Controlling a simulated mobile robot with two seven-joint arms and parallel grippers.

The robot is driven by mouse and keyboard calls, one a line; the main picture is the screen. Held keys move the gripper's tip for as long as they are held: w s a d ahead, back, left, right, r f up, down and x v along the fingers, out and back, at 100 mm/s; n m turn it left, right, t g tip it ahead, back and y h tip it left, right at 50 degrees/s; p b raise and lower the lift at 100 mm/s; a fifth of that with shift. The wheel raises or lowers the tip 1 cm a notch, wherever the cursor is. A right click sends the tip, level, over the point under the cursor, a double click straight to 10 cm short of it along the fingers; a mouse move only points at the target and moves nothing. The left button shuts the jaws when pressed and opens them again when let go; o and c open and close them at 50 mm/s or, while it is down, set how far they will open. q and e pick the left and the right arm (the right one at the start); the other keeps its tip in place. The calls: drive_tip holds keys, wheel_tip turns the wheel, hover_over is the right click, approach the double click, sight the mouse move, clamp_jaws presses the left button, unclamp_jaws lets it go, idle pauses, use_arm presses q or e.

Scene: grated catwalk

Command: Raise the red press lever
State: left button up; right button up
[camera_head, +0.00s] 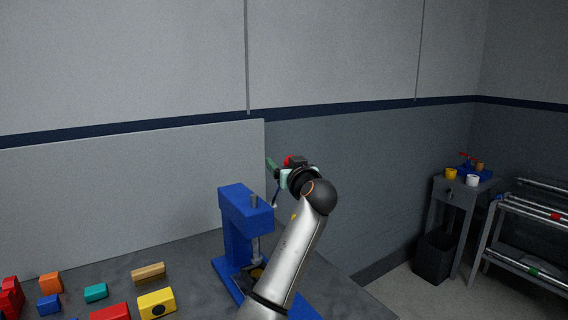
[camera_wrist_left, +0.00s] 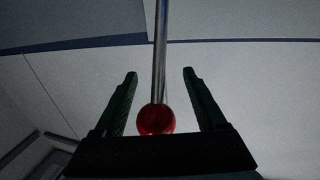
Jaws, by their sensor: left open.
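The blue press (camera_head: 237,215) stands on the grey table, partly hidden behind my left arm. Its red lever knob (camera_head: 288,160) shows as a small patch beside my left gripper (camera_head: 273,168) in the head view. In the left wrist view, the red ball knob (camera_wrist_left: 157,119) and its metal rod (camera_wrist_left: 160,50) lie between the two dark green fingers of my left gripper (camera_wrist_left: 160,73). The gripper is open, with a gap on each side of the knob. The lever's lower end is hidden in the head view. My right gripper is not in view.
Several coloured blocks lie at the table's left, among them a yellow one (camera_head: 157,303) and a wooden one (camera_head: 148,272). A pale panel (camera_head: 130,190) stands behind. A side stand with cups, a dark bin (camera_head: 433,257) and a rack (camera_head: 530,235) stand at right.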

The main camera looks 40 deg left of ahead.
use_arm(q)
drive_tip(key=shift+s+d, duration=0.15)
drive_tip(key=shift+d, duration=0.2)
drive_tip(key=b+v, duration=0.2)
drive_tip(key=v, duration=0.9)
drive_tip(key=shift+s+d+b, duration=0.25)
drive_tip(key=shift+s+b, duration=0.1)
drive_tip(key=shift+b, duration=0.05)
